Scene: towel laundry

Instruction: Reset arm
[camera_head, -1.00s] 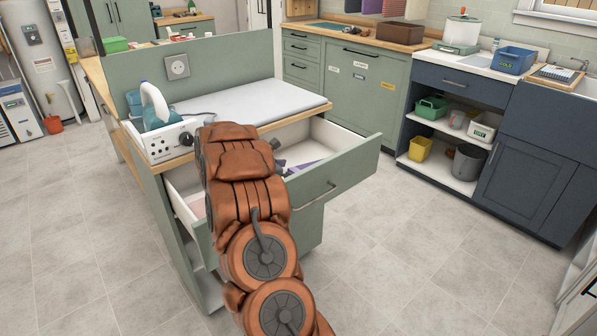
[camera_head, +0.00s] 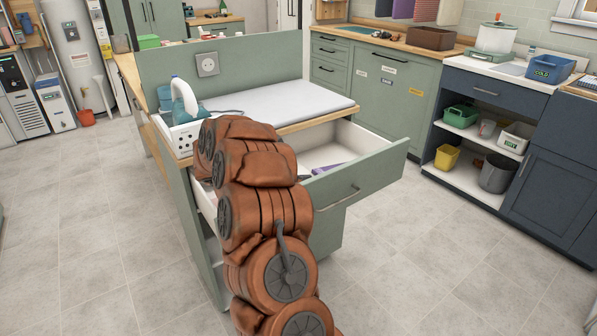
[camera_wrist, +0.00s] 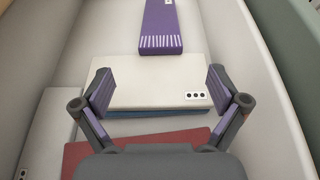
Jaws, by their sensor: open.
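My gripper (camera_wrist: 160,92) is open in the wrist view, its two fingers wide apart. It is above the inside of an open drawer (camera_head: 362,171). Beneath and between the fingers lies a folded white towel (camera_wrist: 150,72) with a dark three-dot label, on top of a blue one. A purple folded towel (camera_wrist: 161,25) with white stripes lies beyond it. A red towel (camera_wrist: 125,145) and another white one (camera_wrist: 48,125) lie nearer.
The drawer's green front (camera_head: 360,190) sticks out from the counter unit. An iron (camera_head: 184,100) and a white box (camera_head: 180,135) stand on its left end, beside a white ironing surface (camera_head: 290,98). Dark blue cabinets (camera_head: 550,190) stand at the right. The tiled floor (camera_head: 100,220) is clear.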

